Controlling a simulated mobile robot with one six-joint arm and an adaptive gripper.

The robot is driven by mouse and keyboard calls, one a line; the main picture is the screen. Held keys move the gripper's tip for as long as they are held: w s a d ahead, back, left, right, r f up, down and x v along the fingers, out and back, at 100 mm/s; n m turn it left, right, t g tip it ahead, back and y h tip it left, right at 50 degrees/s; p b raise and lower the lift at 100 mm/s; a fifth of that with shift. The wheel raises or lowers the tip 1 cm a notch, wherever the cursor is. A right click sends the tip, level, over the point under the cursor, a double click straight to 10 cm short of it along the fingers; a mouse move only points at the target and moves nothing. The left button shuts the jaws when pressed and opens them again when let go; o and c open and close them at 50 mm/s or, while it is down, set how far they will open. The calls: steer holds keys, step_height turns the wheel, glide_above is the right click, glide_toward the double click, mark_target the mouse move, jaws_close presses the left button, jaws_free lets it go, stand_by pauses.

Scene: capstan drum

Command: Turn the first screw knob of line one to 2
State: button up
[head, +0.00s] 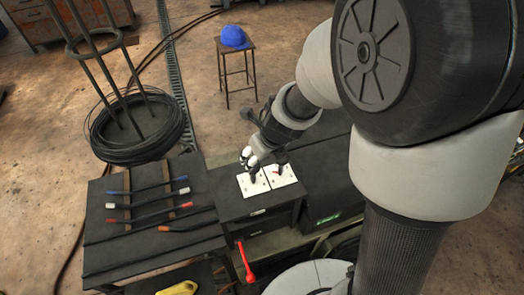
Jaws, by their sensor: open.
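Two white panels, a left one (250,190) and a right one (284,176), lie side by side on a dark cabinet. They carry small dark and red marks or knobs, too small to read, so I cannot tell which is the first knob of line one or its setting. My gripper (251,168) points down over the left panel, close above its surface or touching it; I cannot tell which. It is open and covers part of the panels' far side.
A black bench with several coloured-ended rods (148,207) stands to the left. A red lever (245,264) sticks out at the cabinet's front. A wire coil (135,125) and a stool with a blue cap (233,37) stand farther back.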

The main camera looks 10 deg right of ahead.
steer(key=v, duration=0.3)
stand_by(0.5)
